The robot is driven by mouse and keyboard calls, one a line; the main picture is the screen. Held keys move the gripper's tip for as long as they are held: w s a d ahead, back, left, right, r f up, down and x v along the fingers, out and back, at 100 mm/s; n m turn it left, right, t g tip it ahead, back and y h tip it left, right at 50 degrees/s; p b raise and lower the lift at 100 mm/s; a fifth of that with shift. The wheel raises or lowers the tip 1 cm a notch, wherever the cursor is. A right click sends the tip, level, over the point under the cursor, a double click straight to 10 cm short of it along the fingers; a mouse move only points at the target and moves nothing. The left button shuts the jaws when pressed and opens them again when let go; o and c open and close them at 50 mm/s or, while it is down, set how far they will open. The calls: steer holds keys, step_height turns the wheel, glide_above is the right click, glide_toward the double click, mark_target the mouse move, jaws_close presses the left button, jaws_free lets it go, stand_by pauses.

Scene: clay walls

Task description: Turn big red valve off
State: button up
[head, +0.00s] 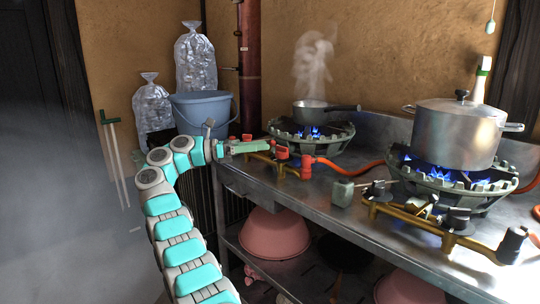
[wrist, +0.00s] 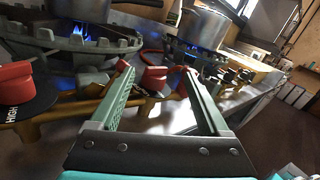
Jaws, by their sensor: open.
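My gripper (head: 270,146) reaches right over the front edge of the metal counter, beside the red valve parts (head: 282,153) of the left burner. In the wrist view my gripper (wrist: 155,72) is open, its two green fingers spread wide. A red knob (wrist: 153,78) shows between the fingertips, with no clear contact. A larger-looking red knob (wrist: 15,74) on a black disc marked "HIGH" lies left of the fingers, partly cut off by the frame. Both knobs are on the brass pipe (wrist: 85,108). Which knob is the big valve I cannot tell for sure.
The left burner (head: 312,136) is lit under a steaming pan (head: 310,113). The right burner (head: 450,183) is lit under a large pot (head: 455,135). A red hose (head: 350,167) runs between them. A blue bucket (head: 203,112) stands behind my arm.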

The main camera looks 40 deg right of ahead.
steer(key=s+d+r+n+g+h+b, duration=0.15)
steer(key=s+d+r+n, duration=0.25)
steer(key=r+n, duration=0.45)
steer(key=n+t+b, duration=0.4)
steer(key=n+t, duration=1.3)
steer(key=n, duration=1.8)
glide_toward(279, 154)
steer(key=d, duration=0.3)
steer(key=shift+m+y, duration=0.25)
steer(key=x, duration=0.5)
steer(key=w+x, duration=0.1)
steer(key=x, duration=0.1)
steer(key=shift+d+r, duration=0.15)
steer(key=shift+r, duration=0.05)
